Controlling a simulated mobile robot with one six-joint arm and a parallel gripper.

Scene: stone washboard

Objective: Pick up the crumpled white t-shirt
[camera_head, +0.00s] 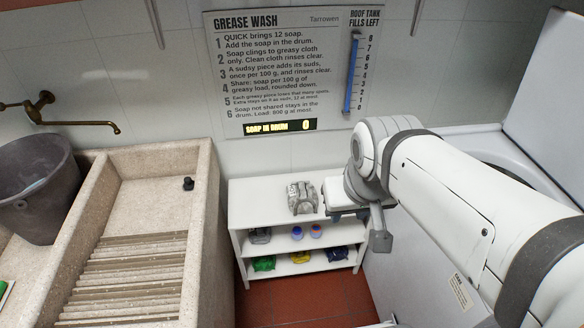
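A crumpled, pale grey-white cloth bundle (302,198) lies on the top of the white shelf unit and looks like the t-shirt. Grey patches or shading show on it. My gripper (358,220) is just to its right, over the right end of the shelf top, with a visible gap between them. The gripper is seen from behind and above, and my wrist covers part of it. I cannot tell how far its fingers are apart. The right end of the shelf top is partly hidden behind it.
The white shelf unit (238,243) holds several small coloured bundles and two small blue-and-red items below. A stone washboard sink (200,215) stands to the left, with a grey bucket (40,195) and a brass tap (75,122). A white machine (465,142) is at the right.

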